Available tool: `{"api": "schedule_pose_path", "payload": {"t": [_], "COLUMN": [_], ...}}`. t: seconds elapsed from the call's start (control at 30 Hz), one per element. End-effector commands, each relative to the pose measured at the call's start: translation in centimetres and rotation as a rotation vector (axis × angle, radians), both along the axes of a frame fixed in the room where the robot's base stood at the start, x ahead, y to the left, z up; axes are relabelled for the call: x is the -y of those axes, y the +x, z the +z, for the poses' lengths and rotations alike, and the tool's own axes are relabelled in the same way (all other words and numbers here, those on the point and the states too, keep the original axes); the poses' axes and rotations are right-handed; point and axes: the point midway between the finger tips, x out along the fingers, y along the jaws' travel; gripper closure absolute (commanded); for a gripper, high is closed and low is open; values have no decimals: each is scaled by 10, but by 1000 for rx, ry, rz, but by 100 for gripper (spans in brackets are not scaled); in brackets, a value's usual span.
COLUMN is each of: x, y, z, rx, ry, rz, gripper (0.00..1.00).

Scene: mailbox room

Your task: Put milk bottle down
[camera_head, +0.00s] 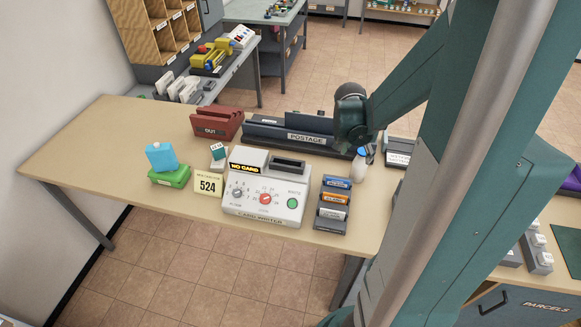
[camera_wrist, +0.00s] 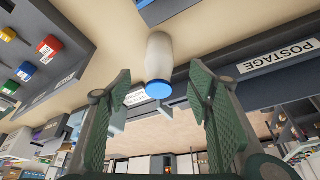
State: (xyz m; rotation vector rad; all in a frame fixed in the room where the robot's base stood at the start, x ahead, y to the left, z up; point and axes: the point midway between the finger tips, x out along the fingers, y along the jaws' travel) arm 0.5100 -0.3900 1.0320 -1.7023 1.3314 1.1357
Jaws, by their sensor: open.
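The milk bottle (camera_head: 360,170), white with a blue cap, stands on the tan table (camera_head: 110,150), between the card rack and the postage unit. It also shows in the wrist view (camera_wrist: 158,53), where its blue cap points toward my gripper. My gripper (camera_wrist: 162,80) is open, with one green padded finger on each side of the bottle's line and a visible gap to both. In the head view my gripper (camera_head: 367,150) is just above and beside the bottle's cap, and the arm partly hides it.
A grey card rack (camera_head: 333,205) stands close left of the bottle, and the dark postage unit (camera_head: 305,137) is behind. The white card-writer machine (camera_head: 266,190) is farther left. A grey box (camera_head: 399,152) stands to the right. The table's front right corner is clear.

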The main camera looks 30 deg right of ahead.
Motion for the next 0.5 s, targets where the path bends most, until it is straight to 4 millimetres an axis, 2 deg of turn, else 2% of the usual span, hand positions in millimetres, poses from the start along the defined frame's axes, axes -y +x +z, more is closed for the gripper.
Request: {"api": "schedule_pose_path", "payload": {"t": [0.17, 0.27, 0.5], "x": [-14, -29, -78], "y": [4, 7, 15], "z": [10, 19, 49], "rx": [5, 9, 24], "ry": [0, 0, -6], "rz": [44, 92, 250], "gripper": [48, 48, 48]}}
